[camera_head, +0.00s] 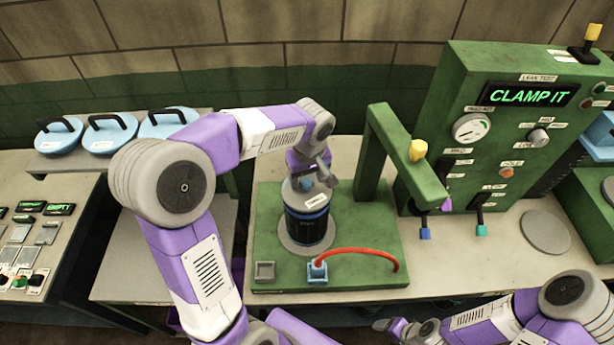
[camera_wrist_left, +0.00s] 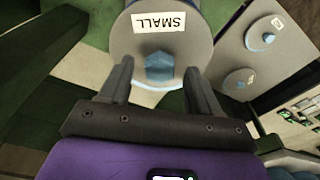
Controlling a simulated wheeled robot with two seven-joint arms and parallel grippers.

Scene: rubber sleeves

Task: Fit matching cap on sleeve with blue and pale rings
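The sleeve (camera_head: 307,228) stands upright on the green test stand, a dark cylinder with a blue ring near its top; I cannot make out a pale ring. A grey cap (camera_head: 314,203) labelled SMALL is at the sleeve's top; whether it is fully seated cannot be told. In the left wrist view the cap (camera_wrist_left: 185,45) shows its blue knob (camera_wrist_left: 160,68). My left gripper (camera_head: 313,181) is above the cap, its fingers (camera_wrist_left: 160,80) spread either side of the knob with gaps. My right gripper (camera_head: 384,325) is low at the front, its fingers unclear.
The green stand (camera_head: 350,270) has an overhead clamp arm (camera_head: 405,160) and a red hose (camera_head: 360,251). A test panel (camera_head: 520,130) reads CLAMP IT. Blue lids (camera_head: 105,135) with black handles lie at the back left. The left wrist view shows other knobbed discs (camera_wrist_left: 265,40).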

